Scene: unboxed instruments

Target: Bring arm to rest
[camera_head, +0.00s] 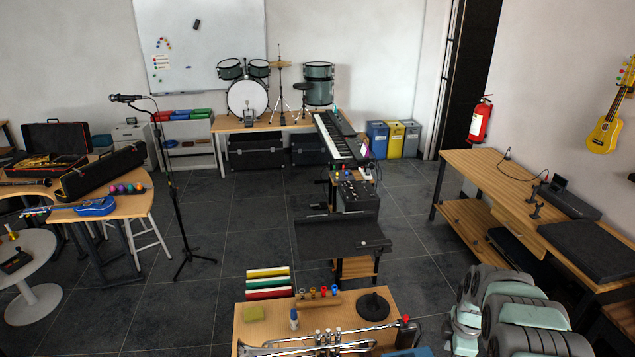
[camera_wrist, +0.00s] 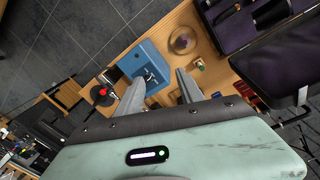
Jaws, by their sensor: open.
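My arm (camera_head: 530,315) shows at the lower right of the head view, folded in pale green and grey links. Its fingers cannot be made out there. In the wrist view my gripper (camera_wrist: 159,77) has its two grey fingers spread apart with nothing held between them. A blue box-like thing (camera_wrist: 130,64) with a small metallic item on it lies beyond the fingers on a wooden table (camera_wrist: 208,78). A blue edge (camera_head: 420,352) also shows at the bottom of the head view.
A wooden bench (camera_head: 470,180) stands to the right. A microphone stand (camera_head: 180,190) stands on open dark floor (camera_head: 245,200). An open case (camera_wrist: 235,35) shows in the wrist view.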

